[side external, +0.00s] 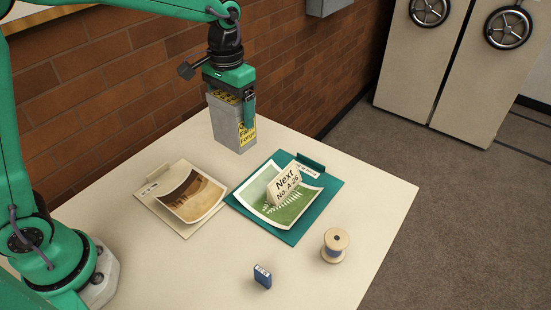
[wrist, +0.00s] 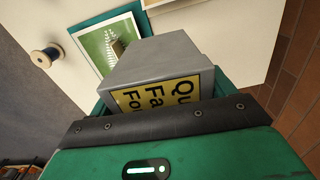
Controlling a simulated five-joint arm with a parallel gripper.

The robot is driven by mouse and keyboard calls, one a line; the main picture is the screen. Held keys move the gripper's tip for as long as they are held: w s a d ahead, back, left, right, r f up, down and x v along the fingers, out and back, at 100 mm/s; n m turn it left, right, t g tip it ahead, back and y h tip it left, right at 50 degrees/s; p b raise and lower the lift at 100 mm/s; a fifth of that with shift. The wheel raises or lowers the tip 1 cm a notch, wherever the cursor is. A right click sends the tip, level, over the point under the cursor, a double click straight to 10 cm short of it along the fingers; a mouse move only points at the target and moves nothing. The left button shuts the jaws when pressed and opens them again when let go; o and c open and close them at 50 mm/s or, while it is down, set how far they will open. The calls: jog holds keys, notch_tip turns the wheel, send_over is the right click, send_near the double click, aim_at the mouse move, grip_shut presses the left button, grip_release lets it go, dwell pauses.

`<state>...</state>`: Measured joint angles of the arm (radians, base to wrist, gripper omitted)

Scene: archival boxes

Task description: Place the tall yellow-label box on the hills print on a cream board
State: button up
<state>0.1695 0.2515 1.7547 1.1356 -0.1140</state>
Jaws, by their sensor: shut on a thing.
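The tall grey box (side external: 226,122) with yellow labels is upright between the jaws of my gripper (side external: 236,97), at the back of the table. My gripper is shut on its upper part. I cannot tell whether its base touches the table. In the wrist view the box (wrist: 150,60) fills the middle, with its yellow label (wrist: 160,93) facing the camera. The hills print (side external: 193,199), brown and curled, lies on a cream board (side external: 151,203) to the left of and nearer than the box. Nothing stands on that print.
A teal board (side external: 290,236) with a green fern print (side external: 287,214) lies right of the cream board, bearing a folded "Next" card (side external: 285,185). A brick wall (side external: 120,85) runs behind the table.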

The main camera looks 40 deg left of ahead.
jog(key=s+d, duration=0.2)
jog(key=s, duration=1.6)
jog(key=shift+s+d+f+n, duration=0.25)
jog(key=shift+s+f+n, duration=0.1)
jog(key=shift+f, duration=0.1)
jog(key=w+a+f, duration=0.6)
jog(key=a+f, duration=0.1)
jog(key=a, duration=0.3)
jog(key=shift+f, duration=0.1)
jog(key=shift+f, duration=1.95)
jog(key=shift+f, duration=0.15)
